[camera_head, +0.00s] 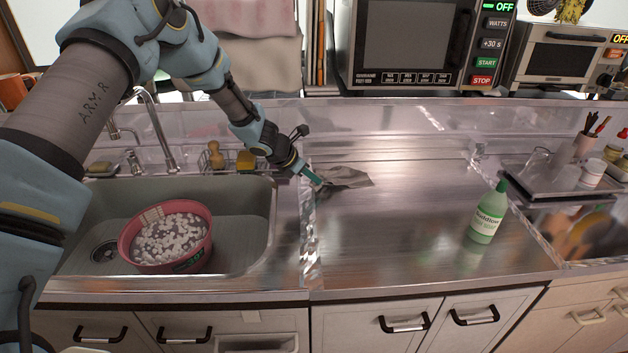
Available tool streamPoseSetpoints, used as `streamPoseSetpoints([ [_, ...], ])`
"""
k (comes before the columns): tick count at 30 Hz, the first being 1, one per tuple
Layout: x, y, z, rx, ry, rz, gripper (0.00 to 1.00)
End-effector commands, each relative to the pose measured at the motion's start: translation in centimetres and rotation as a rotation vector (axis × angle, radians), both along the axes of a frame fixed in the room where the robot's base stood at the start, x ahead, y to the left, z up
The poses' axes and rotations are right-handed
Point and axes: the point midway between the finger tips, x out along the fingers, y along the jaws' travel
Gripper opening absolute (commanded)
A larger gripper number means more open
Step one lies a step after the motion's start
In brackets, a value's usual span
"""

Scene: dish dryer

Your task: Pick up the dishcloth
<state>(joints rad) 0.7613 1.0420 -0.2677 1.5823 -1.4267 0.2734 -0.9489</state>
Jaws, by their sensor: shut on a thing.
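The dishcloth (347,177) is a grey-brown crumpled cloth on the steel counter, just right of the sink. My gripper (318,181) reaches in from the upper left with green fingertips at the cloth's left end. The gripper is shut on that end of the cloth. The rest of the cloth spreads to the right and looks low over the counter; I cannot tell whether it is lifted clear.
A sink (250,215) on the left holds a red tub (207,250) of foamy water. A green bottle (488,215) stands upright on the right of the counter. A tray (560,190) is farther right. A microwave (405,45) stands behind. The middle counter is clear.

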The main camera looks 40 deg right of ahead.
Motion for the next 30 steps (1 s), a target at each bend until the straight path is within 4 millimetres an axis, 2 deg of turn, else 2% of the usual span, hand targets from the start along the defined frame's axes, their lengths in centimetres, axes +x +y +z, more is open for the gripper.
streamPoseSetpoints([
  [1,0.0,0.0,2.0,-0.001,-0.001,0.001,0.0],
  [12,0.1,0.0,9.1,-0.001,-0.003,0.0,0.0],
  [15,0.0,0.0,10.1,-0.001,-0.001,0.001,0.0],
  [25,0.0,-0.1,10.3,-0.001,-0.002,0.001,0.0],
  [30,0.1,-0.1,13.7,-0.004,-0.007,-0.001,0.0],
])
